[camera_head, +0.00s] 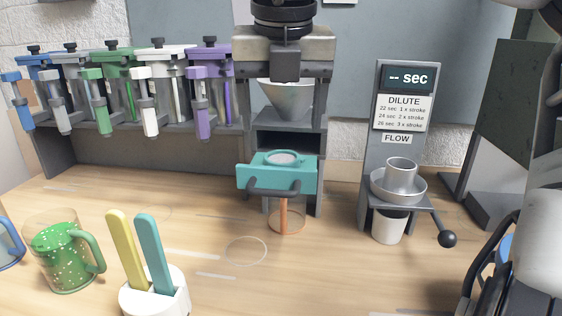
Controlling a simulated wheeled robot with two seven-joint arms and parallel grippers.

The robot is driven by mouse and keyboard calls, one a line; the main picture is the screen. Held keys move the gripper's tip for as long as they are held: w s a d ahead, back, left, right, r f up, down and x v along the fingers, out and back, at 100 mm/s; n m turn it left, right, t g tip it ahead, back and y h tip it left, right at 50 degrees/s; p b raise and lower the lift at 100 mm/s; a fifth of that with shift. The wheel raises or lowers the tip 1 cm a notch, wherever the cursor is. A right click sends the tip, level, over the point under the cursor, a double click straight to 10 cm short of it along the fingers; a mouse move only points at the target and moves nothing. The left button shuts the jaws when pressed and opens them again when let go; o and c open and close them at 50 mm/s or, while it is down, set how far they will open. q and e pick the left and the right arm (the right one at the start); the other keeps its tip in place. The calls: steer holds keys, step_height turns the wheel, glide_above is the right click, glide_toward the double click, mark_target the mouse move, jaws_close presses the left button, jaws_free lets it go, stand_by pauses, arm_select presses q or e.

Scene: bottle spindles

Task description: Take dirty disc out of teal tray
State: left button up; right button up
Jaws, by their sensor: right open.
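The teal tray (246,178) sits at the front of the dark grey stand in the middle of the view, with a dark handle on its front. A round grey disc (284,158) lies in the recess on top of the tray. I cannot tell from here how dirty it is. My right gripper (478,282) is at the lower right edge, partly cut off by the frame. It is open and well apart from the tray and disc. My left gripper is not in view.
A grey flow stand (384,155) with a metal cup (401,171) and a black-knobbed lever (447,239) stands between tray and right arm. A white holder (155,300) with two upright sticks and a green speckled mug (62,255) are at front left. Bottle spindles (210,85) line the back left.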

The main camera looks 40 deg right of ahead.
mark_target(282, 157)
steer(key=shift+d+p+x, duration=0.2)
steer(key=shift+p+x, duration=0.2)
steer(key=shift+x, duration=3)
steer(key=shift+w+r, duration=0.1)
steer(key=c, duration=1)
